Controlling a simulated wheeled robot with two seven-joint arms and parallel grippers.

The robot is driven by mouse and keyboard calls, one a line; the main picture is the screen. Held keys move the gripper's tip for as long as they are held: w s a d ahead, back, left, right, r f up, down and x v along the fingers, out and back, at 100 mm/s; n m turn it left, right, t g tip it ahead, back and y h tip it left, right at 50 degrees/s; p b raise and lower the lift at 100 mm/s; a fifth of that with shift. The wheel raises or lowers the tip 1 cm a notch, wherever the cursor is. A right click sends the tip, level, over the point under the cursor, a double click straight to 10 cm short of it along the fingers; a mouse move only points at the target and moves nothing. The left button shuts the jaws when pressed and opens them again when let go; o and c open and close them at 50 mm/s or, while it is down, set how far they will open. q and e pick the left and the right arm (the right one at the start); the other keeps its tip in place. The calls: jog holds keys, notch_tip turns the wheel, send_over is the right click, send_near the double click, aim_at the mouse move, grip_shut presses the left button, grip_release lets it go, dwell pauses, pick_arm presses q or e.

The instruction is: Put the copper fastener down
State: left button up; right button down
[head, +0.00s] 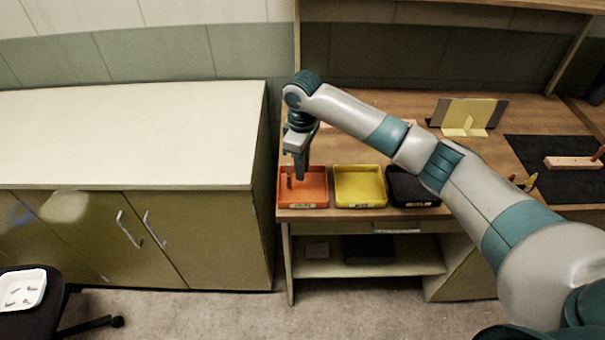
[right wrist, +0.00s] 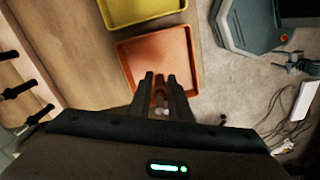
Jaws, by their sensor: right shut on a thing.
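My right gripper (head: 295,178) points down over the orange tray (head: 312,200) at the left front of the wooden workbench. In the right wrist view its two fingers (right wrist: 161,82) are close together. A small copper-coloured piece, the fastener (right wrist: 160,99), shows between them, partly hidden by the fingers. The orange tray (right wrist: 150,50) lies beyond the fingertips there and its visible floor looks bare. I cannot tell the exact gap between the fingertips and the tray floor. My left gripper is not in view.
A yellow tray (head: 359,187) and a black tray (head: 408,189) stand to the right of the orange one. A yellow and grey stand (head: 466,115) and a black mat (head: 545,150) with a pinkish block are farther right. A pale-topped cabinet (head: 130,135) stands left.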

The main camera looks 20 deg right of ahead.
jog(key=shift+f, duration=0.1)
jog(key=shift+f+p, duration=0.85)
jog(key=shift+f, duration=1.1)
jog(key=shift+f, duration=0.15)
jog(key=c, duration=1.6)
grip_release()
jog(key=shift+c, duration=0.2)
notch_tip(320, 180, up, 12)
jog(key=b, duration=0.4)
jog(key=shift+f, duration=0.2)
jog(key=shift+r, duration=0.4)
